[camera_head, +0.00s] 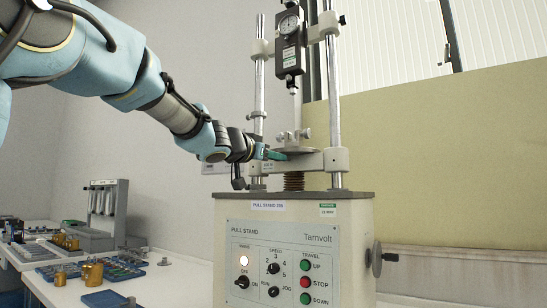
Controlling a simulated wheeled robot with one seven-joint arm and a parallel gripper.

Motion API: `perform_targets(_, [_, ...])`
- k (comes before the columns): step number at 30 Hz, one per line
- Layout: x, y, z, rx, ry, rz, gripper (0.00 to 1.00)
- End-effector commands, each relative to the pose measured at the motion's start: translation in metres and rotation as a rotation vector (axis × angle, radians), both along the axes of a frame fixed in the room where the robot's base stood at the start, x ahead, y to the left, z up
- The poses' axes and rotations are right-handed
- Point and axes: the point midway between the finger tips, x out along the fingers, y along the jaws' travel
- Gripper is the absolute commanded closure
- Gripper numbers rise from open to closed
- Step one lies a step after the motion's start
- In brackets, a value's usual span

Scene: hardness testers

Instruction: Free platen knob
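The pull stand (295,240) is a grey cabinet with two upright chrome columns and a crosshead (325,160) above a dark threaded screw (293,181). A round grey platen (298,150) sits on the crosshead. Above it is a small metal fixture (294,137) with a short knob (306,133) on its right side. My gripper (274,155) reaches in from the left, its green fingertips at the platen's left edge by the left column. Its fingers are small and partly overlapped, so contact and opening are unclear. I cannot tell which knob is the platen knob.
A force gauge (289,42) hangs above the fixture between the columns. The front panel has knobs, buttons and a lit lamp (243,261). The left bench holds brass weights (92,272) and a rack (104,213).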

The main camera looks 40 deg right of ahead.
Motion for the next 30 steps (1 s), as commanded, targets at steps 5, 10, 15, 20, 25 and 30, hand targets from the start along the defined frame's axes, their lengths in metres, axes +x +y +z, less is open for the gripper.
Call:
perform_targets(5, [0.0,0.0001,0.0001,0.0,0.0,0.0,0.88])
perform_targets(10, [0.0,0.0001,0.0001,0.0,0.0,0.0,1.0])
perform_targets(15, [-0.0001,0.0001,0.0001,0.0,0.0,0.0,1.0])
perform_targets(20, [0.0,0.0001,-0.0016,-0.005,0.019,0.0,1.0])
perform_targets(25, [0.0009,0.0007,-0.0038,-0.031,0.109,0.002,1.0])
perform_targets(30, [0.001,0.0008,-0.0029,-0.062,0.229,0.002,1.0])
